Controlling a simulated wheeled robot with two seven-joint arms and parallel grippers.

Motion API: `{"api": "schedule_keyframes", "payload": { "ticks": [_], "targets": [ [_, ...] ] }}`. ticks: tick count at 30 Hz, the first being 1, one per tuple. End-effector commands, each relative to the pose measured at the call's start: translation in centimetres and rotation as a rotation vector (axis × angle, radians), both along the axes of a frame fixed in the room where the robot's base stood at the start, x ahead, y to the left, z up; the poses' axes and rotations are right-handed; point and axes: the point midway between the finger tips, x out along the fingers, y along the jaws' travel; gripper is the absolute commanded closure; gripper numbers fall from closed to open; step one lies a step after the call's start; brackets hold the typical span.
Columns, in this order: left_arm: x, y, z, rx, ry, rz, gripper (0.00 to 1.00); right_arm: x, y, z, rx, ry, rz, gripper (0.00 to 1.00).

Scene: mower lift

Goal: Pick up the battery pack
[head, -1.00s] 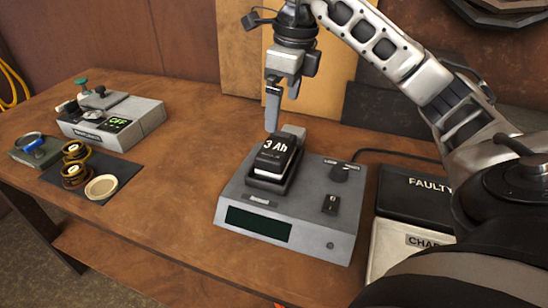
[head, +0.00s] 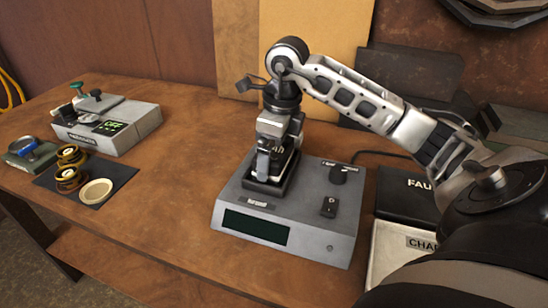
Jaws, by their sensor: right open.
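The battery pack (head: 281,163) is black with a pale "3 Ah" label. It sits upright in the dark cradle of the grey tester (head: 260,209) on the wooden bench. My right gripper (head: 271,165) points down over the pack, with a finger in front of its near face. The gripper is open and hides much of the pack and its label; I cannot tell whether the fingers touch it. My left gripper is not in view.
Right of the tester stand a black box marked "FAULTY" (head: 402,192) and a pale box (head: 398,250) below it. The bench front is clear.

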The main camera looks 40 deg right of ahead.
Motion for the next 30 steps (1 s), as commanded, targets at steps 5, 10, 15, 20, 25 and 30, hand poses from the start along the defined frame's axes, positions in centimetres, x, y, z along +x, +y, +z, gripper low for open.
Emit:
{"api": "schedule_keyframes", "payload": {
  "ticks": [5, 10, 15, 20, 25, 30],
  "targets": [
    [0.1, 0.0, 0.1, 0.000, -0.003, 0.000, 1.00, 0.0, 0.0, 0.0, 0.000, 0.000, 0.000, 0.19],
    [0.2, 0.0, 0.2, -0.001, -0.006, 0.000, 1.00, 0.0, 0.0, 0.2, 0.001, -0.003, -0.001, 0.48],
    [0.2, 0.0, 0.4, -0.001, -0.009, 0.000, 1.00, 0.1, 0.0, 0.2, 0.001, -0.003, -0.001, 0.48],
    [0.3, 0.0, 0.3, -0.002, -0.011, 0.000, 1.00, 0.1, 0.0, 0.9, -0.001, -0.005, -0.001, 0.48],
    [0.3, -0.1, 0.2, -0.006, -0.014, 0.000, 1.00, 0.2, -0.1, 3.0, -0.001, -0.008, -0.003, 0.48],
    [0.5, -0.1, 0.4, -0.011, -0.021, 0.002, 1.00, -1.8, 1.0, 5.9, -0.002, -0.008, 0.002, 0.48]
  ]
}}
